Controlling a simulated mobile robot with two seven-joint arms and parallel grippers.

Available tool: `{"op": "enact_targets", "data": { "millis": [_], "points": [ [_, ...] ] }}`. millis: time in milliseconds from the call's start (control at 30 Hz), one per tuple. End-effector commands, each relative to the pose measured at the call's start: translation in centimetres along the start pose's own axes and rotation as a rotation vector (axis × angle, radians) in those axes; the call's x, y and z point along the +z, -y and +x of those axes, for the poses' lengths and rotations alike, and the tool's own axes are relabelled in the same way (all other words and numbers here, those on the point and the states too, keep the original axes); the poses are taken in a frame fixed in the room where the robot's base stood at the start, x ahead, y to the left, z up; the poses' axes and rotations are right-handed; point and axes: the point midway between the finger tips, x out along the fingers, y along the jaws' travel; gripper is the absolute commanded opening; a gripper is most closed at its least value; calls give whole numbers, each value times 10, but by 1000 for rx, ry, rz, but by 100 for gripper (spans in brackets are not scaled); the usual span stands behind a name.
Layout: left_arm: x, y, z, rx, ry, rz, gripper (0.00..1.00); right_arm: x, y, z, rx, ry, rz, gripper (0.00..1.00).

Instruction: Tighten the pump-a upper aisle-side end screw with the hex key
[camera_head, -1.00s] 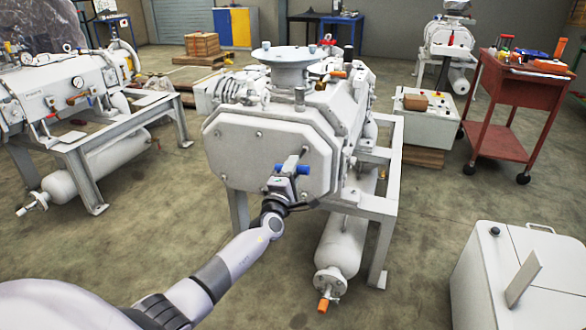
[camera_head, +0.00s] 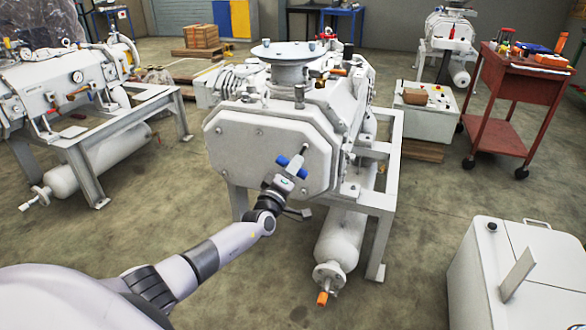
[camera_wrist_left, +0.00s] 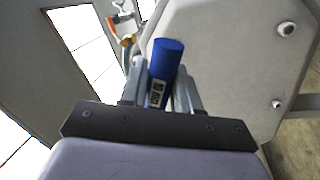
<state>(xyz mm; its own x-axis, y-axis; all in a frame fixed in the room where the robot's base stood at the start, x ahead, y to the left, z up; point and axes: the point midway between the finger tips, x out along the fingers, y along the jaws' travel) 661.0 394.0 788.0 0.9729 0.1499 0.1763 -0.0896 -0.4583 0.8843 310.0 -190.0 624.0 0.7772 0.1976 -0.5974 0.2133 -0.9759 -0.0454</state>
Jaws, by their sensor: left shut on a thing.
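My left gripper (camera_head: 288,168) is shut on the blue handle of the hex key (camera_head: 299,172), in front of the pump's pale end plate (camera_head: 240,155). In the left wrist view, the blue handle (camera_wrist_left: 166,60) stands between the two fingers (camera_wrist_left: 160,88). The key's tip shows at the plate's upper right, by an end screw (camera_head: 306,148); I cannot tell whether it is seated. Other plate screws show in the left wrist view, one higher (camera_wrist_left: 286,28) and one lower (camera_wrist_left: 278,103). My right gripper is in neither view.
The pump stands on a grey frame (camera_head: 384,235) with a white cylinder (camera_head: 340,240) below. Another machine (camera_head: 60,90) stands left. A red tool cart (camera_head: 510,110) and a white cabinet (camera_head: 525,270) stand right. Floor is clear between pump and cabinet.

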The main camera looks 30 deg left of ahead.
Motion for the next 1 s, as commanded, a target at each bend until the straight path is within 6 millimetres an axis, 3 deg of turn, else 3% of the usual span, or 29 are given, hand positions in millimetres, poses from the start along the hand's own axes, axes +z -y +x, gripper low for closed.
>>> {"op": "enact_targets", "data": {
  "millis": [500,1000],
  "points": [
    [-3,-4,1,4,-10,-36,0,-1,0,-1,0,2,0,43],
    [-2,-9,-29,1,-8,-35,0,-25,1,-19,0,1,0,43]
  ]
}}
